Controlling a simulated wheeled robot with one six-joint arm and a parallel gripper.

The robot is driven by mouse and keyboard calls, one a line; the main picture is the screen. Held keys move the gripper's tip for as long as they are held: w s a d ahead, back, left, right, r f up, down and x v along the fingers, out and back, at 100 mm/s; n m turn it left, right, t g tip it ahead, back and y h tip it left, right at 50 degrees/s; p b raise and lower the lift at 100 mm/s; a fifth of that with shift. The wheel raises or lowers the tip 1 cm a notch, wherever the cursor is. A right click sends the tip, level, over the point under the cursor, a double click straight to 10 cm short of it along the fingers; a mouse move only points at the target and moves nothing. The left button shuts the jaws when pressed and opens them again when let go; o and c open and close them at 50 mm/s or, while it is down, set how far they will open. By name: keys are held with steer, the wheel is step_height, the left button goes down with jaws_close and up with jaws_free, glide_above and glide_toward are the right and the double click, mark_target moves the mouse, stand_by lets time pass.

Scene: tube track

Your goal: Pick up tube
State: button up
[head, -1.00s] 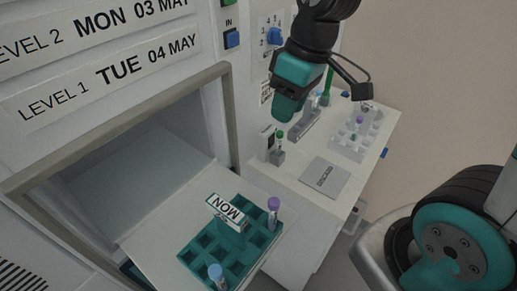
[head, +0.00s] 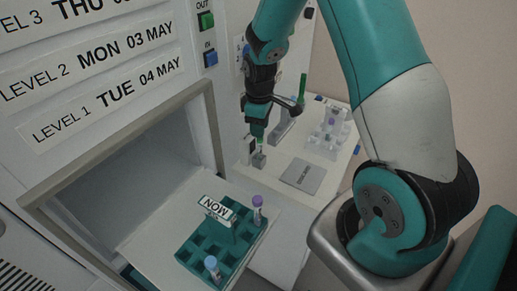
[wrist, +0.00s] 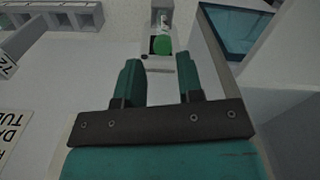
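A green-capped tube (head: 260,146) stands upright in a small grey holder (head: 259,160) on the white side table. In the wrist view its green cap (wrist: 162,45) shows just beyond the fingertips, between the two fingers. My gripper (head: 257,128) points down just above the tube. In the wrist view my gripper (wrist: 158,68) has its teal fingers apart with nothing between them. Two more tubes stand in a teal rack (head: 190,254): a purple-capped tube (head: 257,210) and a blue-capped tube (head: 212,268).
The teal rack, with a MON tag (head: 217,209), sits on a drawer in front of an open compartment (head: 150,165). A grey plate (head: 300,174) lies on the side table. A clear rack (head: 330,130) stands farther back. The cabinet wall is close left of the gripper.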

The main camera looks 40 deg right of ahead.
mark_target(260, 140)
steer(key=shift+s+a+f+p, duration=0.1)
steer(key=shift+f+p, duration=0.45)
steer(key=shift+f, duration=0.7)
steer(key=shift+s+f+p, duration=0.1)
steer(key=shift+f+p, duration=0.45)
steer(key=shift+f, duration=0.65)
steer(key=c, duration=0.5)
steer(key=shift+c, duration=0.2)
steer(key=shift+r, duration=0.1)
step_height(260, 140, up, 28)
steer(key=b, duration=0.5)
steer(key=shift+b, duration=0.4)
